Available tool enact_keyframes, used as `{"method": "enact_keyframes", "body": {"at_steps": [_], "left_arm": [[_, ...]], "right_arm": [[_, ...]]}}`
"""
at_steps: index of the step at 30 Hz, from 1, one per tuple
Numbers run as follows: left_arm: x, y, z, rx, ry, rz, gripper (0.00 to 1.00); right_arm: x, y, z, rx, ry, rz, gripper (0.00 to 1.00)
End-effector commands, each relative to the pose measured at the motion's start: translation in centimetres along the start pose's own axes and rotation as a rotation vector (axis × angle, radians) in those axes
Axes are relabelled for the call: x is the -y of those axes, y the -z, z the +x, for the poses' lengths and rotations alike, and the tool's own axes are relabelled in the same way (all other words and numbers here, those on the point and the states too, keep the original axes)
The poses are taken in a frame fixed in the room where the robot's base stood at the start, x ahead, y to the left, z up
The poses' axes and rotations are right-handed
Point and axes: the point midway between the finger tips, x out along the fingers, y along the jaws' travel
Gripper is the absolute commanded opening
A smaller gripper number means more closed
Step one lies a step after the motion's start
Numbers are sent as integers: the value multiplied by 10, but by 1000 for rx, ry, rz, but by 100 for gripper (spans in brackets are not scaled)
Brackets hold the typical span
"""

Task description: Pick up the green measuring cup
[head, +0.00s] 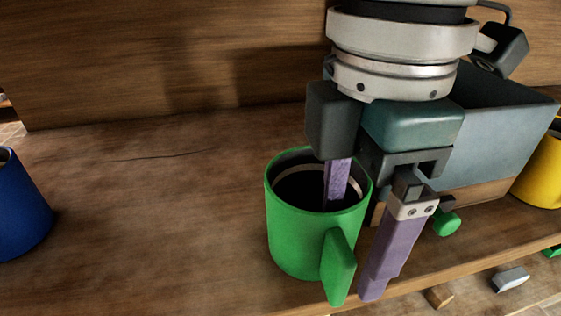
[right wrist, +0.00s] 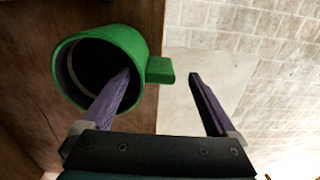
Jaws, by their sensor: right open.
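The green measuring cup (head: 288,235) stands upright on the wooden shelf, its handle (head: 339,267) turned toward the front edge. My right gripper (head: 352,245) is open over it. One purple finger reaches down inside the cup's mouth and the other is outside, beyond the handle side, so the cup wall and handle lie between them. In the right wrist view the cup (right wrist: 139,42) is at upper left, with one finger of the gripper (right wrist: 160,78) in its opening and the other apart from it. Whether a finger touches the cup I cannot tell. My left gripper is not in view.
A blue cup (head: 22,208) stands at the left edge and a yellow cup (head: 543,170) at the right. A grey-blue bin (head: 500,135) is behind my gripper. The wooden shelf (head: 130,220) is clear between the blue and green cups. Small blocks (head: 510,279) lie below its front edge.

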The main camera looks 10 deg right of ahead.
Motion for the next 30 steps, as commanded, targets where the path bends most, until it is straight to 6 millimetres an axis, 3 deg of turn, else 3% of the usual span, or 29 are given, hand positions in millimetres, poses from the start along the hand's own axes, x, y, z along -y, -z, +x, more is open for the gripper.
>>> {"method": "enact_keyframes", "body": {"at_steps": [12,21,30], "left_arm": [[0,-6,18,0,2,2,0],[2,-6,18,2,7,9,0],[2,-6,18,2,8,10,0]], "right_arm": [[-1,8,58,-1,-1,1,93],[-1,8,61,-1,-2,-1,92],[-1,8,61,-1,-2,-1,58]]}}
